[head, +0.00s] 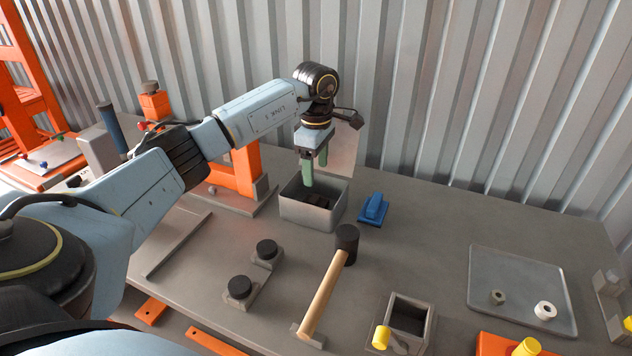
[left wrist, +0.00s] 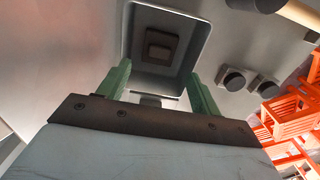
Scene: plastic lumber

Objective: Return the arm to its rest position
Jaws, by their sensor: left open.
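My left arm reaches in from the left in the head view. Its gripper (head: 314,172) points down above the grey open bin (head: 312,213). In the left wrist view the two green fingers of the gripper (left wrist: 160,88) are spread wide with nothing between them. The bin (left wrist: 200,28) lies beyond the fingertips, and a dark block (left wrist: 160,46) rests on its floor. The dark contents also show in the head view, partly hidden by the bin's wall. My right gripper is in neither view.
A blue brush-like tool (head: 373,209) lies right of the bin. An orange frame (head: 240,172) stands behind my arm. A corrugated wall closes the back.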

